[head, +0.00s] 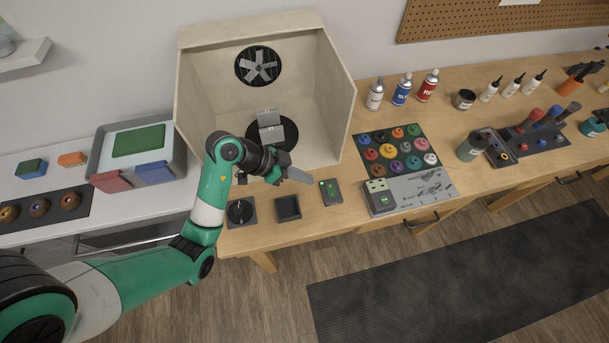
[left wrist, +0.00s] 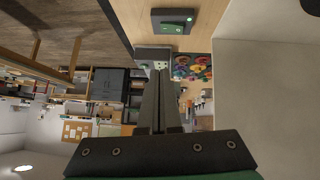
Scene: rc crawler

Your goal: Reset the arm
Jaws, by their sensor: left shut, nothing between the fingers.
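My left arm, green and white, reaches in from the left in the head view. Its gripper (head: 298,176) is shut and empty, in front of the open spray booth (head: 333,82) and above the bench. In the left wrist view, the two dark fingers (left wrist: 161,75) lie side by side and closed. A small dark control box with green buttons (head: 330,191) sits on the bench just right of the fingertips. It also shows at the top of the left wrist view (left wrist: 174,21). Inside the booth, a grey block (head: 270,120) stands on a black round turntable (head: 287,129). My right gripper is not seen.
A square dark tray (head: 288,208) and a round-dial pad (head: 241,212) lie at the front edge. A grey bin (head: 180,151) stands left of the booth.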

